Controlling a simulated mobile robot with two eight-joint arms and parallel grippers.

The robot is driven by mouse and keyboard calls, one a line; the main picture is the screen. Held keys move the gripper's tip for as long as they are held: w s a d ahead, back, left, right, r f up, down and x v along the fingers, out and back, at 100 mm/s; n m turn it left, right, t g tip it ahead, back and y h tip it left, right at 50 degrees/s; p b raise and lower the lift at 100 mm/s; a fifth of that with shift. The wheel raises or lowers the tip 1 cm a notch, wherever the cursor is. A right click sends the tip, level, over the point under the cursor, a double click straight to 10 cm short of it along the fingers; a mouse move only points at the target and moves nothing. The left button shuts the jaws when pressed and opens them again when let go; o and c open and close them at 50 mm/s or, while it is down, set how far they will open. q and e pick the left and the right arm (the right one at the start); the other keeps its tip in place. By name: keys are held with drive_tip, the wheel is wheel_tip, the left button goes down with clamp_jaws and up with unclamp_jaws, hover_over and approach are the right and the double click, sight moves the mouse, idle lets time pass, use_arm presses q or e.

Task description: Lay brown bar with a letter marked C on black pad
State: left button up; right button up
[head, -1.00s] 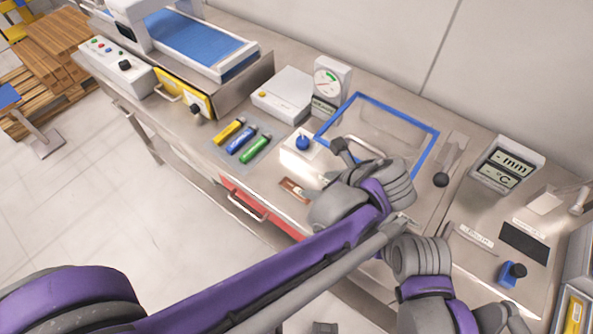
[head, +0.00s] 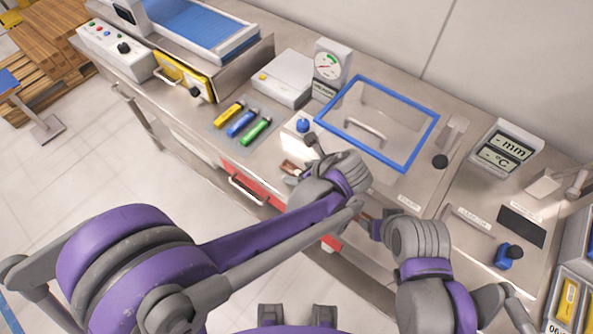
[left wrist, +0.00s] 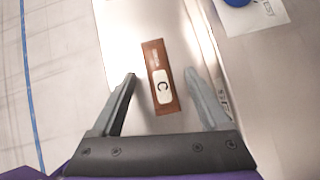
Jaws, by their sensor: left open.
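The brown bar (head: 289,167) lies near the front edge of the bench in the head view, partly hidden by my left gripper (head: 297,177). In the left wrist view the bar (left wrist: 157,55) shows a white label with a black C, and it lies between the two open fingers of my left gripper (left wrist: 160,76). Neither finger visibly touches it. The black pad (head: 522,227) lies bare on the bench at the right. My right gripper (head: 374,228) is low in the middle of the head view, and its jaws are not clear.
Yellow, blue and green tubes (head: 241,121) lie left of the bar. A blue-framed clear panel (head: 382,115) with a handle is behind my left arm. A meter display (head: 505,150) and a blue block with a black knob (head: 508,256) stand near the pad.

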use_arm(q)
clamp_jaws()
idle(0.3)
